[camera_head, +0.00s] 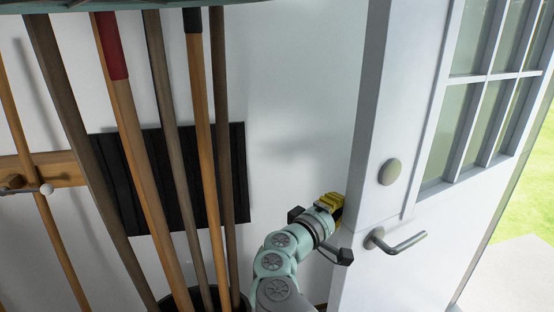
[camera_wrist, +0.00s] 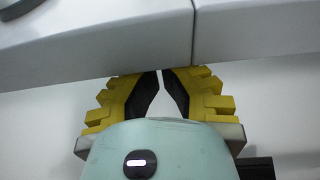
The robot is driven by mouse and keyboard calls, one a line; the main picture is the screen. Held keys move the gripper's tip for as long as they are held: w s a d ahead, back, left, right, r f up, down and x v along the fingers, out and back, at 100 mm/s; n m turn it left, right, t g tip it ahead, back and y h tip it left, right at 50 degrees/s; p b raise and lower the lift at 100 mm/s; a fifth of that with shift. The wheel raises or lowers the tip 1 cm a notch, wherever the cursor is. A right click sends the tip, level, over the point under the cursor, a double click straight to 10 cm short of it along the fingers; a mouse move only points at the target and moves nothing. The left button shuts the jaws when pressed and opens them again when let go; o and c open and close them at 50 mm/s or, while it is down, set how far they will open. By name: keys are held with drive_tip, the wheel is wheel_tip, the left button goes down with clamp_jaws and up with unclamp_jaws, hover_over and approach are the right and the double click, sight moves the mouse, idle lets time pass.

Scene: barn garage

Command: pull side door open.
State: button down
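The side door (camera_head: 460,225) is white with window panes in its upper part. Grass and paving show beyond its right edge, so it stands at least partly open. Its grey lever handle (camera_head: 397,241) is on the left part of the face, below a round knob (camera_head: 390,172). My gripper (camera_head: 338,203) is at the door's left edge, left of the lever and apart from it. In the wrist view, the yellow fingers with black pads (camera_wrist: 160,74) come together at the tips, with nothing seen between them. The tips are at a white surface; contact is unclear.
Several long-handled tools (camera_head: 150,150) stand on the left in a dark bin (camera_head: 236,299). A dark panel (camera_head: 237,172) and a wooden peg rail (camera_head: 62,165) are on the white wall behind. Clear ground (camera_head: 505,272) shows outside on the right.

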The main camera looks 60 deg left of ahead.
drive_tip(key=s+d+n+y+p, duration=0.1)
drive_tip(key=d+y+p, duration=0.1)
drive_tip(key=d, duration=1)
drive_tip(key=shift+r+n+g, duration=0.3)
drive_tip(key=shift+r, duration=0.15)
